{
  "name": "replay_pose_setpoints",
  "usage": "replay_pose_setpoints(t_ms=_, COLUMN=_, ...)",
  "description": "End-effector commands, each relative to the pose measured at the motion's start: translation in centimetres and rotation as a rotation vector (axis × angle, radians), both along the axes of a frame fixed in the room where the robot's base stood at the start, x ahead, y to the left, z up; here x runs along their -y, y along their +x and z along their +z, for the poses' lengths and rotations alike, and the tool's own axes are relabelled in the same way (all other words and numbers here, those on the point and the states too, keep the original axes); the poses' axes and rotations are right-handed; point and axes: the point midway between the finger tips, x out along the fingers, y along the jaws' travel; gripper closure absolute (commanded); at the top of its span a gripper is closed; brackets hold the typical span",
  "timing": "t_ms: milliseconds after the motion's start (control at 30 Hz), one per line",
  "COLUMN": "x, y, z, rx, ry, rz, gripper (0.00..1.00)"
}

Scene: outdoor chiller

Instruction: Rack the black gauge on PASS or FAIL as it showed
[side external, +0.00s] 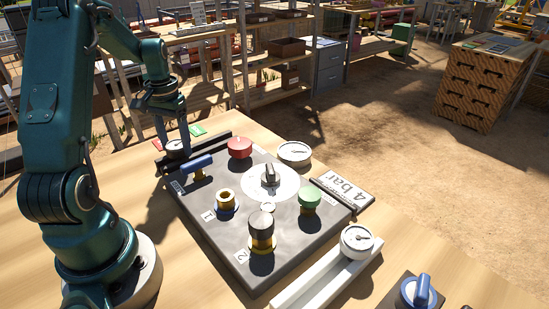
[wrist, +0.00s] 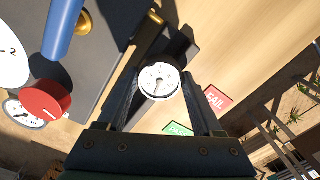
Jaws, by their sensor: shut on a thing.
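My gripper (side external: 175,148) is shut on the black gauge (wrist: 158,82), with one finger on each side of its round white dial. The gauge also shows in the side view (side external: 174,150), low at the black rack (side external: 218,141) beside the panel's far-left edge. Whether it rests in the rack or hangs just above it, I cannot tell. The dial has a dark needle; its reading is too small to make out. A red FAIL label (wrist: 215,97) and a green label (wrist: 178,129), partly hidden by my gripper, lie beside the rack in the wrist view.
The dark panel (side external: 200,215) carries a blue-handled valve (side external: 197,164), a red knob (side external: 240,147), a green knob (side external: 310,197) and brass ports. A white gauge (side external: 295,153) stands behind it; another (side external: 357,240) sits on a white rack (side external: 320,280). A "4 bar" sign (side external: 345,192) lies right.

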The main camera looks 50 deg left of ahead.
Motion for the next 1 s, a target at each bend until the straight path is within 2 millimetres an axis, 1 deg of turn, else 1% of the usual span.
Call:
replay_pose_setpoints(t_ms=67, x=0.0, y=0.0, z=0.0, rx=0.000, ry=0.000, rz=0.000, gripper=1.00)
replay_pose_setpoints(t_ms=100, x=0.0, y=0.0, z=0.0, rx=0.000, ry=0.000, rz=0.000, gripper=0.25)
replay_pose_setpoints(t_ms=167, x=0.0, y=0.0, z=0.0, rx=0.000, ry=0.000, rz=0.000, gripper=0.02)
replay_pose_setpoints(t_ms=200, x=0.0, y=0.0, z=0.0, rx=0.000, ry=0.000, rz=0.000, gripper=0.00)
replay_pose_setpoints(t_ms=567, x=0.0, y=0.0, z=0.2, rx=0.000, ry=0.000, rz=0.000, gripper=0.00)
replay_pose_setpoints(t_ms=667, x=-0.1, y=0.1, z=1.0, rx=0.002, ry=0.002, rz=0.000, gripper=0.00)
replay_pose_setpoints(t_ms=1000, x=0.0, y=0.0, z=5.0, rx=0.002, ry=0.002, rz=0.000, gripper=0.00)
